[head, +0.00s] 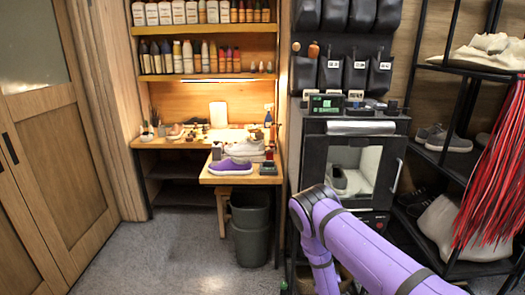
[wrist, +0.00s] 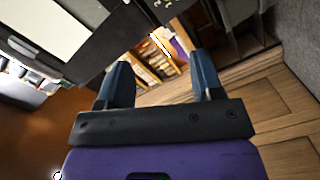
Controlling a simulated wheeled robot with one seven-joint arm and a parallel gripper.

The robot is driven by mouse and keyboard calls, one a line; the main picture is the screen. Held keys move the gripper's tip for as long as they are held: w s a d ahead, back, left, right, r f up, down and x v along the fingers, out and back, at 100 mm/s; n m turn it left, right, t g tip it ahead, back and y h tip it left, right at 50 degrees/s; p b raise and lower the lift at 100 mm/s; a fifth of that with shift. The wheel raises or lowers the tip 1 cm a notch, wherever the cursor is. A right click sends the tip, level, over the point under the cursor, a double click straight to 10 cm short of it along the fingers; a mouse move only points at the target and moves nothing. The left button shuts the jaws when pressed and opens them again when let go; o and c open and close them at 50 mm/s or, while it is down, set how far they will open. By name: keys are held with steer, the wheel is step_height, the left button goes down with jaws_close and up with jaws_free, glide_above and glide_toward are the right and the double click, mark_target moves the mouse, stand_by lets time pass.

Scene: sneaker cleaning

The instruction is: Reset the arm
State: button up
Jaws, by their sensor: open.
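My gripper (wrist: 162,78) shows in the wrist view with its two dark blue fingers spread wide apart, and nothing sits between them. My purple arm (head: 358,250) rises from the lower right of the head view and bends in front of the cabinet. I cannot make out my gripper in the head view. The wrist view is tilted, with shelves of bottles beyond the fingertips and wooden doors at the right. No object touches the fingers.
A workbench (head: 240,178) holds a purple sneaker (head: 231,167) and a pale shoe. A glass-fronted cabinet (head: 350,127) stands right of it. A dark bin (head: 250,240) stands below the bench. A shoe rack (head: 425,110) is at the right. Floor (head: 170,260) at left is clear.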

steer(key=w+r+m+g+h, duration=0.1)
steer(key=w+r+m+g, duration=0.2)
steer(key=r, duration=0.7)
steer(key=w+r+m+g, duration=0.1)
steer(key=w+r+m, duration=0.3)
steer(key=r, duration=0.7)
steer(key=s+d+r+m+g+y, duration=0.1)
steer(key=s+r, duration=0.1)
steer(key=r, duration=0.8)
steer(key=s+d+r+m+g, duration=0.1)
steer(key=s+r, duration=0.2)
steer(key=r, duration=0.8)
steer(key=s+d+r+m+g+y, duration=0.1)
steer(key=s+d+r+g, duration=0.15)
steer(key=s+r, duration=1.3)
steer(key=s+d+r+m+g, duration=0.1)
steer(key=s+g, duration=0.1)
steer(key=s, duration=1.1)
steer(key=s+d+r+m+g, duration=0.1)
steer(key=s+r+g, duration=0.1)
steer(key=s, duration=1.1)
steer(key=shift+s+d, duration=0.25)
steer(key=shift+s, duration=0.15)
